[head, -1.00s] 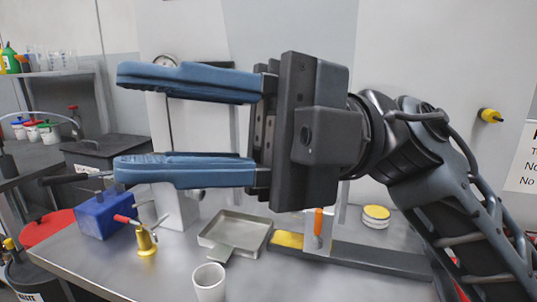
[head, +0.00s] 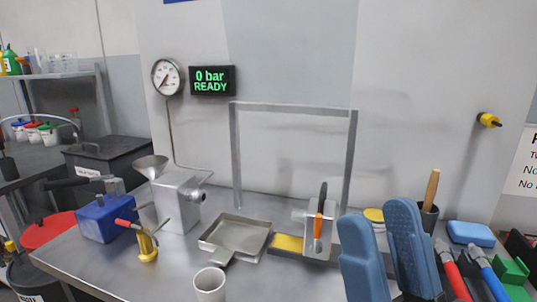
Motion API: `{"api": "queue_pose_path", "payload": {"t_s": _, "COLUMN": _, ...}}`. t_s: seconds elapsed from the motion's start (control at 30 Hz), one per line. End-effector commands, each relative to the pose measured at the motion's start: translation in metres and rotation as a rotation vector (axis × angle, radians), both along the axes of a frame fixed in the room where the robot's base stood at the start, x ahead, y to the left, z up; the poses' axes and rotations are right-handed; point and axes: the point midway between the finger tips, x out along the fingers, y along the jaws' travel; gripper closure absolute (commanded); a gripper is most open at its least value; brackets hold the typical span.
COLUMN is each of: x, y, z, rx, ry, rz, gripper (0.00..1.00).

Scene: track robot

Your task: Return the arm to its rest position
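My gripper (head: 382,245) is at the lower right of the head view, with its two blue fingers pointing up. The fingers stand in front of the right part of the steel bench (head: 130,268) and partly hide a round yellow-topped container (head: 374,215). The rest of my arm is out of view below the frame.
On the bench are a blue box (head: 103,220), a yellow-based clamp (head: 147,246), a shallow metal tray (head: 236,238), a white cup (head: 209,286) and an orange-handled tool (head: 318,226). A metal frame (head: 293,107) rises behind. A wall display (head: 212,80) reads "0 bar READY".

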Motion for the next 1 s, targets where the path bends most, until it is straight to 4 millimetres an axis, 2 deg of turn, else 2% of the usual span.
{"api": "queue_pose_path", "payload": {"t_s": 0.03, "x": -0.005, "y": -0.006, "z": -0.016, "rx": 0.019, "ry": 0.070, "rz": -0.024, "gripper": 0.62}}
{"api": "queue_pose_path", "payload": {"t_s": 0.27, "x": -0.031, "y": -0.035, "z": -0.086, "rx": 0.053, "ry": 0.366, "rz": -0.140, "gripper": 0.62}}
{"api": "queue_pose_path", "payload": {"t_s": 0.47, "x": -0.070, "y": -0.059, "z": -0.145, "rx": 0.026, "ry": 0.629, "rz": -0.225, "gripper": 0.62}}
{"api": "queue_pose_path", "payload": {"t_s": 0.6, "x": -0.106, "y": -0.076, "z": -0.182, "rx": -0.021, "ry": 0.812, "rz": -0.275, "gripper": 0.62}}
{"api": "queue_pose_path", "payload": {"t_s": 0.8, "x": -0.166, "y": -0.101, "z": -0.224, "rx": -0.128, "ry": 1.062, "rz": -0.330, "gripper": 0.62}}
{"api": "queue_pose_path", "payload": {"t_s": 1.0, "x": -0.213, "y": -0.122, "z": -0.245, "rx": -0.231, "ry": 1.237, "rz": -0.359, "gripper": 0.62}}
